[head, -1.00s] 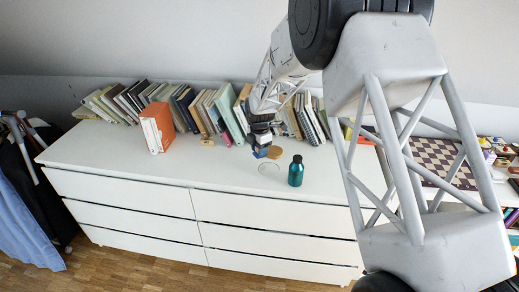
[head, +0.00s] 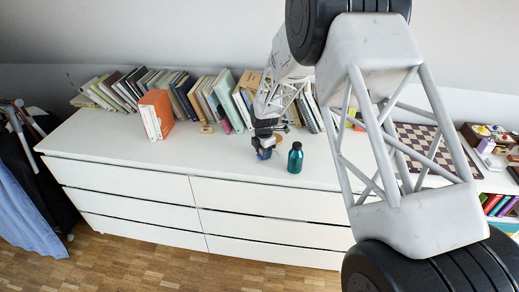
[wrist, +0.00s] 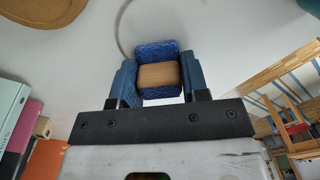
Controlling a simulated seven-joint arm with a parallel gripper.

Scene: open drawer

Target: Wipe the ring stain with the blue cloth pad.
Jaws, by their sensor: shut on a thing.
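My gripper (wrist: 157,85) is shut on the blue cloth pad (wrist: 157,52), which has a tan block at its middle, between the blue fingers. In the head view my gripper (head: 265,153) is low over the white dresser top, just left of the teal bottle. Whether the pad touches the surface I cannot tell. The ring stain (wrist: 122,30) shows in the wrist view as a thin grey arc beside and beyond the pad; the rest of it is hidden by the pad and gripper. In the head view my gripper covers the stain's place.
A row of books (head: 190,98) lines the wall, with an orange book (head: 156,113) in front. The front left of the dresser top (head: 100,145) is clear.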

